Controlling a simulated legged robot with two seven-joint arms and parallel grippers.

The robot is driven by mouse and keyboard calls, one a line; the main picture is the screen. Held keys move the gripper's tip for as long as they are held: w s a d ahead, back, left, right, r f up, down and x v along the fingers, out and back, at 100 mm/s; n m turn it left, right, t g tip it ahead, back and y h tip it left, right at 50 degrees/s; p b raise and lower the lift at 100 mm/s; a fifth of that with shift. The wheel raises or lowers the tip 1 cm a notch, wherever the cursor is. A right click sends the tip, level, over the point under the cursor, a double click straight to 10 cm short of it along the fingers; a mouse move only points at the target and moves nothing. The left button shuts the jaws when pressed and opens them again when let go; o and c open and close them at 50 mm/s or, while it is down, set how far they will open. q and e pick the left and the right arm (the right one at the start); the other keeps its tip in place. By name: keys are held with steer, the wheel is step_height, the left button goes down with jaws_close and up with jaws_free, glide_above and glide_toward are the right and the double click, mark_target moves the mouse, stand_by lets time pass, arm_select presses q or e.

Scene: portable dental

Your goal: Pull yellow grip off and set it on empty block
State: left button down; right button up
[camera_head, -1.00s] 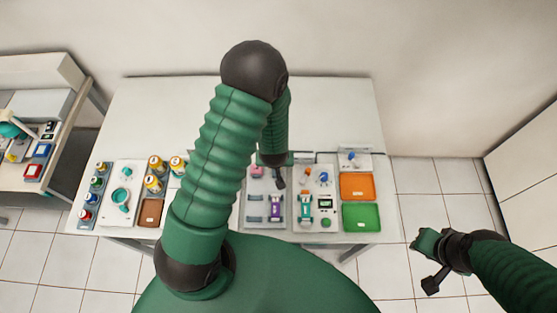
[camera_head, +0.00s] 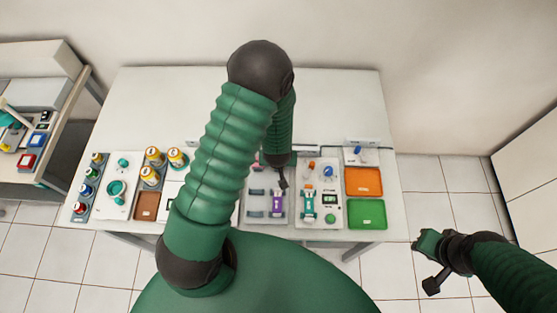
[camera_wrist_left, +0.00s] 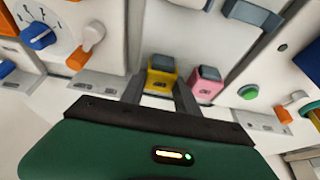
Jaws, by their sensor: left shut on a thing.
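The yellow grip (camera_wrist_left: 161,82) has a dark grey top and sits between the fingers of my left gripper (camera_wrist_left: 160,92) in the left wrist view. The gripper is shut on it. A pink grip (camera_wrist_left: 205,86) with a similar top stands just to its right. Dark grey-blue blocks (camera_wrist_left: 252,14) show at the top of that view; I cannot tell which is the empty block. In the head view my left gripper (camera_head: 283,182) is low over the grey panel, and the yellow grip is not discernible.
A purple-marked device (camera_head: 277,203) and a teal one (camera_head: 308,203) stand near the gripper. An orange tray (camera_head: 364,181) and a green tray (camera_head: 366,214) lie to the right. Several yellow-topped cans (camera_head: 154,155) stand left. The table's back (camera_head: 335,100) is clear.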

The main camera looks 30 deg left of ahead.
arm_select(q)
steer(key=shift+s+d+r, duration=0.15)
steer(key=shift+d, duration=0.25)
steer(key=c, duration=1.3)
jaws_free()
steer(key=o, duration=0.5)
steer(key=shift+a, duration=0.15)
steer(key=shift+r, duration=0.1)
steer(key=p+v, duration=0.5)
steer(key=v, duration=1.1)
steer(key=shift+r, duration=0.2)
